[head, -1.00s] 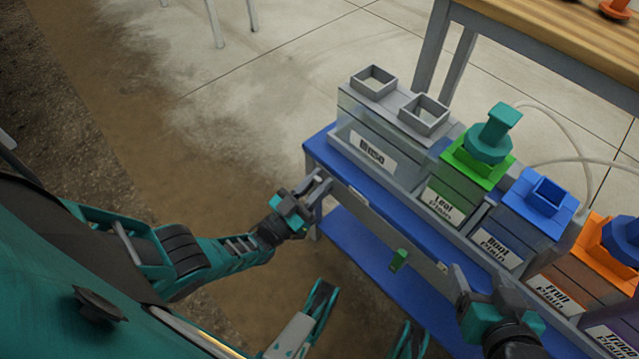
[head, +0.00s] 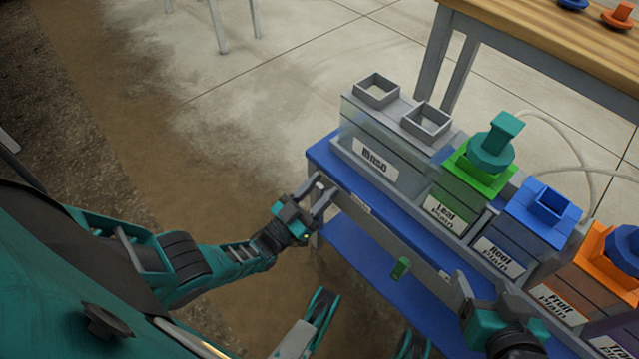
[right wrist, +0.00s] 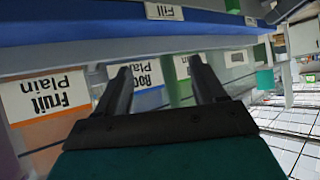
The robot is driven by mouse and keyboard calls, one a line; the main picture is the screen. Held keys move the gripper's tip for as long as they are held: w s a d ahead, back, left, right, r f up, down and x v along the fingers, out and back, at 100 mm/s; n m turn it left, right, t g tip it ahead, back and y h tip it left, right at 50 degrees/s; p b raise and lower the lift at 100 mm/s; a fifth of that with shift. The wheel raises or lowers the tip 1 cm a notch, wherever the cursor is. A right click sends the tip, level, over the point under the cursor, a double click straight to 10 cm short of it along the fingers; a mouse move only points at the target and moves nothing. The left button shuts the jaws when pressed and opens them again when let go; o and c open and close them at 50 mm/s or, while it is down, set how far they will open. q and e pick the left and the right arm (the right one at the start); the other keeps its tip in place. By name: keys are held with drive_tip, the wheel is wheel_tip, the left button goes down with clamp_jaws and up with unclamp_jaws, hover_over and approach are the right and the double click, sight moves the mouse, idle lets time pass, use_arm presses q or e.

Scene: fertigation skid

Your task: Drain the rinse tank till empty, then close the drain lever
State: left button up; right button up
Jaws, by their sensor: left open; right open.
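The grey rinse tank (head: 352,148) stands at the left end of the blue skid, with two square openings on top. Its sides look partly see-through; I cannot tell the liquid level. My left gripper (head: 322,192) is open at the skid's front left corner, its fingers beside the front rail. I cannot make out a drain lever there; the fingers may hide it. A small green tab (head: 400,268) sits low on the skid's front. My right gripper (head: 482,288) is open in front of the skid; its empty, spread fingers show in the right wrist view (right wrist: 163,82).
Right of the rinse tank stand green-topped (head: 478,178), blue-topped (head: 520,228) and orange-topped (head: 592,284) tanks. A pale hose (head: 572,142) runs behind them. A wooden table (head: 560,45) stands at the back right. The floor left of the skid is clear.

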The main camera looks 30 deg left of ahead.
use_arm(q)
drive_tip(key=shift+r+p, duration=0.55)
drive_tip(key=shift+r, duration=0.1)
wheel_tip(320, 180, up, 10)
drive_tip(key=p, duration=0.8)
wheel_tip(320, 180, up, 9)
drive_tip(key=p, duration=0.5)
drive_tip(key=shift+f+p, duration=0.15)
drive_tip(key=shift+p, duration=0.15)
use_arm(e)
wheel_tip(320, 180, up, 10)
drive_tip(key=s+d+h, duration=0.1)
drive_tip(key=d, duration=0.1)
drive_tip(key=shift+s+d, duration=0.15)
use_arm(q)
drive_tip(key=shift+d+y, duration=0.1)
drive_tip(key=shift+y, duration=0.2)
use_arm(e)
drive_tip(key=shift+r, duration=0.15)
